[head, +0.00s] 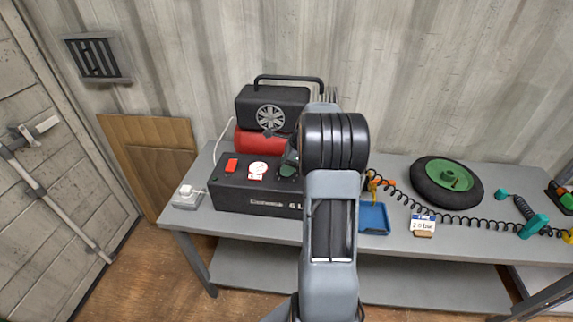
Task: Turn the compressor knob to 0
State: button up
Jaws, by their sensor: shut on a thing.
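The compressor has a black front box (250,195), a red tank (252,142) and a black motor housing (272,104) with a handle. It stands on the left part of the grey bench. A red switch (231,165) and a round white gauge (258,168) sit on the box's top. My gripper (287,170) is at the right part of that top, where the knob is, and is shut on it. The gripper and arm largely hide the knob, so its setting cannot be read.
The grey bench (400,247) carries a blue tray (374,219), a small sign (423,224), a wheel with a green hub (447,180) and a coiled black hose (470,221). A white socket box (188,197) lies left of the compressor. Wooden boards (148,155) lean behind.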

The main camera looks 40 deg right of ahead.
jog(key=n+g+p, duration=0.1)
jog(key=n, duration=0.2)
jog(key=n+g+y+p, duration=0.1)
jog(key=n+p, duration=0.1)
jog(key=n, duration=0.1)
jog(key=shift+r, duration=0.1)
jog(key=n+g, duration=0.1)
jog(key=n, duration=0.2)
jog(key=n+g+p, duration=0.1)
jog(key=n, duration=0.2)
jog(key=shift+g+h+p, duration=0.3)
jog(key=n+g, duration=0.1)
jog(key=n, duration=0.2)
jog(key=n+g+h, duration=0.1)
jog(key=n, duration=0.3)
jog(key=shift+h, duration=0.3)
jog(key=n+h, duration=0.1)
jog(key=n, duration=0.2)
jog(key=n+h, duration=0.1)
jog(key=n, duration=0.2)
jog(key=shift+n+g, duration=0.3)
jog(key=shift+h, duration=0.3)
jog(key=o, duration=0.9)
jog(key=v, duration=1.3)
jog(key=shift+w+r, duration=0.2)
jog(key=shift+r, duration=0.05)
